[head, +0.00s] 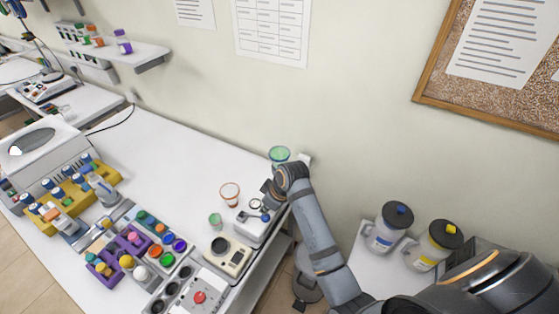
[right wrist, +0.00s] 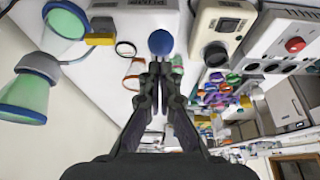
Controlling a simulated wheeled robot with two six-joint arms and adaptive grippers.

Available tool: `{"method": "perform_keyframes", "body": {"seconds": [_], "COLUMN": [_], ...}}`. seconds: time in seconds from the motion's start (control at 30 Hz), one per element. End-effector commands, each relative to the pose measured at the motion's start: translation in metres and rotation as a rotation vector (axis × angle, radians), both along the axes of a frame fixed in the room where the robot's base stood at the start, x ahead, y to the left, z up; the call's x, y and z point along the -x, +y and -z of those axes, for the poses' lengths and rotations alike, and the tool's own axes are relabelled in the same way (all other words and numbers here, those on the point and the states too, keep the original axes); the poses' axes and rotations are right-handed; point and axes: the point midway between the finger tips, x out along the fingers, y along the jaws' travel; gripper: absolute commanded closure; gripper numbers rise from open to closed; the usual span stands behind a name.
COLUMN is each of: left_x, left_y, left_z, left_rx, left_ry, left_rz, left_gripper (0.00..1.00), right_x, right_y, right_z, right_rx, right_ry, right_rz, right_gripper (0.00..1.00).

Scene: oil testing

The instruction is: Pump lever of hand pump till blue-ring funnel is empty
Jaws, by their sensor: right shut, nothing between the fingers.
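The white hand pump (head: 248,222) stands at the table's right end; part of its body also shows at the top of the right wrist view (right wrist: 140,18). Its blue lever knob (right wrist: 161,42) lies just ahead of my right fingertips; whether they touch it is unclear. My right gripper (right wrist: 157,66) is shut and empty. In the head view my right gripper (head: 269,192) reaches over the pump, partly hiding it. The blue-ring funnel (head: 280,155) shows green at the pump's far side. The right wrist view shows two green vessels with blue rims, one at the top left (right wrist: 65,20). My left gripper is out of view.
An orange-rimmed cup (head: 229,193) and a small green cup (head: 215,220) stand left of the pump. A beige device (head: 228,257) and a red-button box (head: 190,296) are nearer. Two lidded jugs (head: 388,228) stand on a lower surface at right.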

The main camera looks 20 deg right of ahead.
Motion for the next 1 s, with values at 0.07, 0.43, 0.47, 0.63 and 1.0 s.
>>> {"method": "perform_keyframes", "body": {"seconds": [0.07, 0.43, 0.47, 0.63, 1.0], "left_x": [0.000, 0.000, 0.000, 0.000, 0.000], "left_y": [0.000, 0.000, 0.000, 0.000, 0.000], "left_z": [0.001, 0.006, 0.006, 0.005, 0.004], "left_rx": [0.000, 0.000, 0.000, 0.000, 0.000], "left_ry": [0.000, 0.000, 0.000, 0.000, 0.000], "left_rz": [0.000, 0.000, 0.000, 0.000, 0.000], "left_gripper": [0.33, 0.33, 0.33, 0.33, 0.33], "right_x": [0.000, 0.000, 0.000, 0.001, 0.006], "right_y": [0.000, 0.000, 0.000, -0.001, -0.005], "right_z": [0.002, 0.017, 0.018, 0.019, 0.031], "right_rx": [0.001, 0.000, 0.000, 0.001, 0.000], "right_ry": [0.001, 0.001, 0.001, 0.001, 0.000], "right_rz": [0.000, 0.000, 0.000, 0.000, 0.000], "right_gripper": [1.00, 1.00, 1.00, 1.00, 1.00]}}
